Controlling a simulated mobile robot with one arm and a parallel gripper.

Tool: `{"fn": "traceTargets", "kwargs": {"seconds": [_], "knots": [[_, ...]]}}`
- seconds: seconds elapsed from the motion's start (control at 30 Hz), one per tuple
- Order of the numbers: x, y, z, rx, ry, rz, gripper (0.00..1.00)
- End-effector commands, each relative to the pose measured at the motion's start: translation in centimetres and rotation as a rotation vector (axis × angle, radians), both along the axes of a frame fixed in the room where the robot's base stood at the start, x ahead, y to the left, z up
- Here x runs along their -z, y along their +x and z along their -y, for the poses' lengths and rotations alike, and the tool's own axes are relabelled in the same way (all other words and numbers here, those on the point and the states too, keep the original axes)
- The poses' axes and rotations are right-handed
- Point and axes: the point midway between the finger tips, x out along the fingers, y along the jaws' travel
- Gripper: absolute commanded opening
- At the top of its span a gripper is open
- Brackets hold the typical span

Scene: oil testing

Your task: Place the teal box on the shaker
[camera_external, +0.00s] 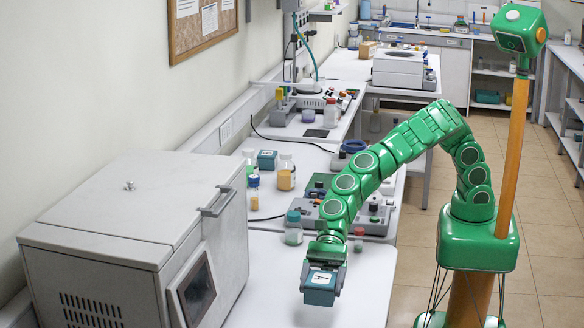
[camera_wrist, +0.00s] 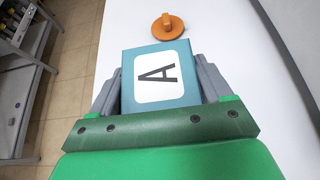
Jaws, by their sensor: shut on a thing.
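A teal box (camera_external: 321,287) with a white label marked "A" is held in my gripper (camera_external: 323,262) in the external view, over the front white bench. In the wrist view the same teal box (camera_wrist: 156,76) sits between the two grey fingers of my gripper (camera_wrist: 160,88), which is shut on it. A grey bench device (camera_external: 376,222) with small vials on it stands behind my gripper, partly hidden by my arm; it may be the shaker, but I cannot tell for certain.
A large grey oven-like cabinet (camera_external: 130,240) stands at the left. Jars (camera_external: 286,172) and another dark teal box (camera_external: 267,160) stand on the bench behind. A small orange round object (camera_wrist: 168,27) lies on the white bench in the wrist view. The front bench surface (camera_external: 270,285) is mostly clear.

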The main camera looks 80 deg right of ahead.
Motion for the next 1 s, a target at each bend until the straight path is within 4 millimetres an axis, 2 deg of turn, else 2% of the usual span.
{"fn": "traceTargets", "kwargs": {"seconds": [0.43, 0.87, 0.97, 1.0], "knots": [[2.5, 1.0, -1.8, -0.001, 0.002, -0.004, 0.46], [3.4, 1.4, -2.4, 0.000, 0.001, -0.002, 0.46], [3.8, 1.7, -2.7, 0.002, 0.001, -0.002, 0.46], [4.7, 1.7, -2.6, 0.003, -0.001, -0.003, 0.46]]}}
